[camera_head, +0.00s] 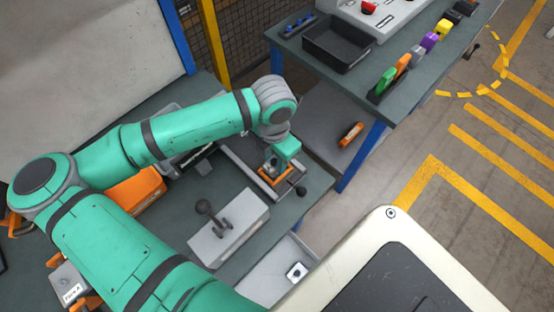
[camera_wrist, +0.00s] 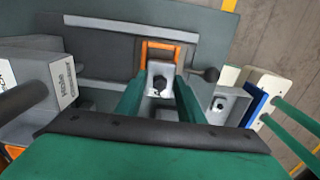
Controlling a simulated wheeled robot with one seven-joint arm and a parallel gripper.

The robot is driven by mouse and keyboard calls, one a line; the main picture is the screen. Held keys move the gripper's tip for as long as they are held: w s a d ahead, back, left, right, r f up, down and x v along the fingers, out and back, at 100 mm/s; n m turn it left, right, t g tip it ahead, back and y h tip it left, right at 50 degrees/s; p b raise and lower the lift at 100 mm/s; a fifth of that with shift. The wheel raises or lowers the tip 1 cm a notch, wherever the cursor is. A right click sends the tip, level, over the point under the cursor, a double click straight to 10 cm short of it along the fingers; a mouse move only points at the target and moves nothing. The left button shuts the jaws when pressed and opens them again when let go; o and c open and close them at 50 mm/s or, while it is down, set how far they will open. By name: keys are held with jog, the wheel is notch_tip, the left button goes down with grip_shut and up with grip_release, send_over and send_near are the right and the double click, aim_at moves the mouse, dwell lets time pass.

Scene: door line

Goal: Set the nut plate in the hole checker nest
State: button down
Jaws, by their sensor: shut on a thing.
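The nut plate (camera_wrist: 159,70), light grey with a dark round centre, sits between the green fingers of my gripper (camera_wrist: 158,88), which is shut on it. In the head view my gripper (camera_head: 277,160) is over the hole checker nest (camera_head: 268,181), an orange frame on a grey fixture. In the wrist view the orange nest (camera_wrist: 146,57) shows just beyond the plate, and the plate overlaps its near side. I cannot tell whether the plate touches the nest or is still above it. The plate's underside is hidden.
A dark ball knob (camera_head: 300,191) stands right beside the nest. A grey block with a lever (camera_head: 228,235) is nearer on the bench. A pale bin (camera_head: 270,284) holds a similar plate (camera_head: 296,271). Another bench with a black tray (camera_head: 337,46) is behind.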

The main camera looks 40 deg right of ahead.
aim_at(276, 164)
jog(key=shift+w+d+f, duration=0.2)
jog(key=shift+d+f, duration=0.1)
jog(key=shift+f, duration=0.15)
jog(key=f, duration=0.3)
jog(key=shift+w, duration=0.2)
jog(key=shift+s+d+f, duration=0.1)
jog(key=shift+s+f, duration=0.1)
jog(key=shift+s, duration=0.05)
